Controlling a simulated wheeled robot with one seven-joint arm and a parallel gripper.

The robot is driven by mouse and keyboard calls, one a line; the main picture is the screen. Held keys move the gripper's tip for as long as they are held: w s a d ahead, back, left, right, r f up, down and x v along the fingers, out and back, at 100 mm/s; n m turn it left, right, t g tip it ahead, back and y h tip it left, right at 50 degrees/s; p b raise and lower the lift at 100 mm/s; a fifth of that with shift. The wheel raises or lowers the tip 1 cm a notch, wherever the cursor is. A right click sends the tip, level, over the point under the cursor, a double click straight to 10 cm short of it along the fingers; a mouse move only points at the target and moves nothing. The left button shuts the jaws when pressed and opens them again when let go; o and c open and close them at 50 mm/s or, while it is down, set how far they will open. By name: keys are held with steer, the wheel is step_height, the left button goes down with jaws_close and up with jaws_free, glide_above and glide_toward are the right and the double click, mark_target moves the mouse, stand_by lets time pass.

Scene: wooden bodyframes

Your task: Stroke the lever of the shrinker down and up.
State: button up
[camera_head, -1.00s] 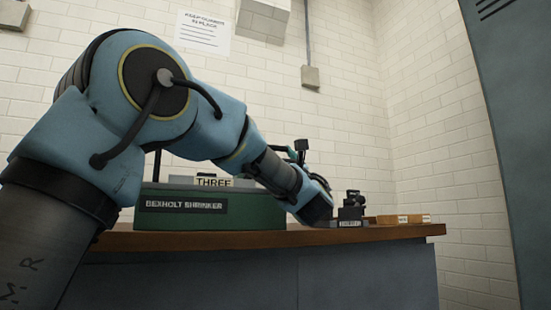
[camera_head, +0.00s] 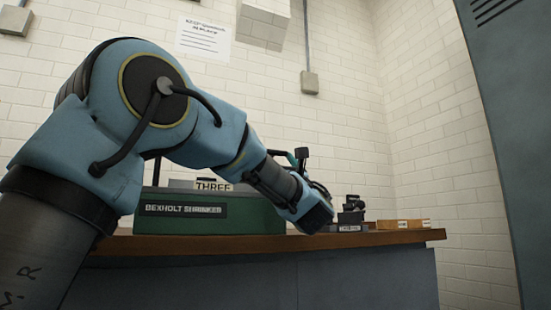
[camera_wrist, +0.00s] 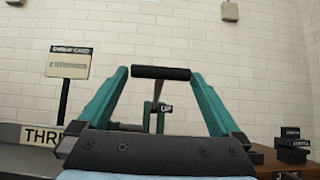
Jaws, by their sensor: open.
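The green shrinker (camera_head: 200,215), labelled BEXHOLT SHRINKER, stands on the bench, partly behind my arm. In the wrist view, a black horizontal lever handle (camera_wrist: 160,73) on a thin stem lies between the tips of my gripper (camera_wrist: 160,76). The gripper's teal fingers are spread, one on each side of the handle, with small gaps showing. I cannot tell whether they touch it. A small UP label (camera_wrist: 166,108) shows behind the stem. In the head view, the teal fingers are mostly hidden behind my wrist.
A THREE plate (camera_head: 212,185) stands on the shrinker. A card on a post (camera_wrist: 68,62) is at left in the wrist view. Small dark blocks (camera_head: 351,212) and light boxes (camera_head: 402,224) sit on the right of the wooden bench (camera_head: 270,243). A tall locker (camera_head: 510,110) is at right.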

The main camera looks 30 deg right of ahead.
steer(key=d+v, duration=0.1)
steer(key=v, duration=0.9)
steer(key=shift+s+a+f+p, duration=0.15)
steer(key=shift+a+p, duration=0.25)
steer(key=shift+a, duration=0.1)
steer(key=shift+s, duration=0.1)
